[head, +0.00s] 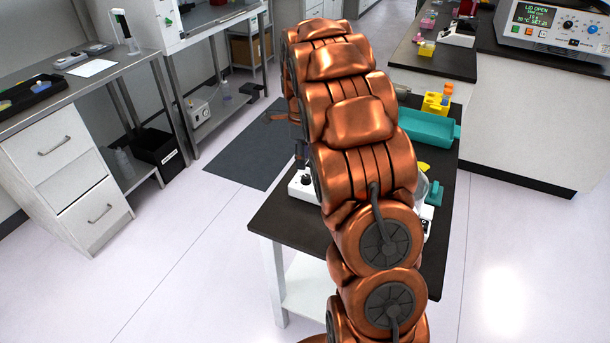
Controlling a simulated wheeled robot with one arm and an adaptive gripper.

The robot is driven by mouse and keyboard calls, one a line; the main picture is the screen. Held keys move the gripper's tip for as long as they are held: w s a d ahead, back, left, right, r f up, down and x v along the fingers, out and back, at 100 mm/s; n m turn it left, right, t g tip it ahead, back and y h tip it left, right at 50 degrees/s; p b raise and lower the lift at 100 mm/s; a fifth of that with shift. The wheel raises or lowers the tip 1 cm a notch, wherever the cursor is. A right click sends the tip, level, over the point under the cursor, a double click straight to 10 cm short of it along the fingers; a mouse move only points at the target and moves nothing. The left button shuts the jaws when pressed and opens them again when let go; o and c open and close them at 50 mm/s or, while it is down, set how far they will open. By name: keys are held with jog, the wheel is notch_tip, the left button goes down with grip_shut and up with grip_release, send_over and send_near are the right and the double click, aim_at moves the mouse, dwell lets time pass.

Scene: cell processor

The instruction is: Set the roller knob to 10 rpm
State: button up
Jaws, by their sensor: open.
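I cannot make out a roller knob or an rpm reading for it. My copper arm rises through the middle and bends over away from me. My gripper's fingers are hidden behind the arm. A small dark grey part shows below the arm's far end, and I cannot tell whether it is mine. A white device (302,187) stands on the dark small table (285,222), partly hidden by the arm. I cannot tell whether either is the roller.
A control box (555,27) with a lit "LID OPEN" display and a blue knob (568,25) stands on the right bench. A teal tray (428,127) and yellow rack (436,103) lie right of my arm. Drawers (65,160) stand at left.

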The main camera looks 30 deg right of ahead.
aim_at(306, 176)
jog(key=w+d+f+m, duration=0.2)
jog(key=shift+d, duration=0.35)
jog(key=shift+f+p, duration=1.25)
jog(key=shift+f, duration=2.6)
jog(key=shift+c, duration=0.3)
